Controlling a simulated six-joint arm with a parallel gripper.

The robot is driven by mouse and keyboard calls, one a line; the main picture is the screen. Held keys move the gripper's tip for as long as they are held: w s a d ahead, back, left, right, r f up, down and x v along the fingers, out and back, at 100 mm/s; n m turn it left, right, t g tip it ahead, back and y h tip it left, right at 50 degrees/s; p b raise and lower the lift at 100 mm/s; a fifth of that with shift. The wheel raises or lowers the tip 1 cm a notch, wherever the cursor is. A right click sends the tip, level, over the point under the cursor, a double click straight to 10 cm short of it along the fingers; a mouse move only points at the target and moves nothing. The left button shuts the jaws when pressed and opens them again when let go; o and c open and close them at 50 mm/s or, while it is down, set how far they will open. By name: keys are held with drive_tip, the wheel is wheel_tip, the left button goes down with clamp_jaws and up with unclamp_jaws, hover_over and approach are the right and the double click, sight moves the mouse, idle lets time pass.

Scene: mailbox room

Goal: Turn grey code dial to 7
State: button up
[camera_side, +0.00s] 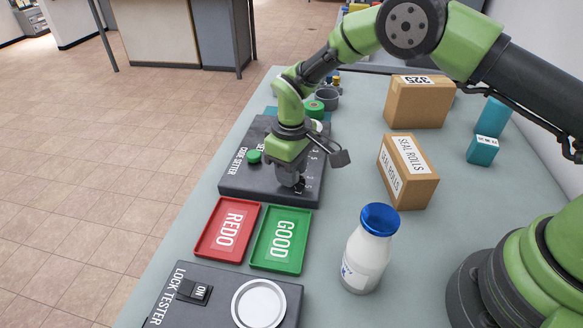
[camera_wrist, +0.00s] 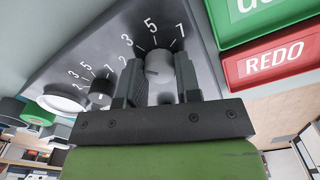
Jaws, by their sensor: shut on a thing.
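The code setter (camera_side: 235,178) is a dark panel on the table, with my gripper (camera_side: 298,186) lowered onto its near right part. In the wrist view, my gripper (camera_wrist: 160,82) is shut on the round grey code dial (camera_wrist: 158,64), one finger on each side. White numbers 3, 5 and 7 arc around this dial, with 7 toward the upper right. I cannot clearly tell which number the dial points to. A black dial (camera_wrist: 100,93) with its own numbers sits to the left. In the side view my gripper mostly hides the grey dial.
The red REDO tray (camera_side: 228,230) and green GOOD tray (camera_side: 283,240) lie just in front of the panel. A lock tester (camera_side: 215,290), a blue-capped bottle (camera_side: 368,250) and a seal rolls box (camera_side: 408,170) stand nearby. A green button (camera_side: 254,156) is on the panel.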

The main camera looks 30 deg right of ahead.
drive_tip(key=m, duration=0.4)
drive_tip(key=shift+m, duration=0.3)
drive_tip(key=m, duration=1.4)
drive_tip(key=shift+m, duration=0.4)
drive_tip(key=o, duration=0.9)
wheel_tip(320, 180, up, 10)
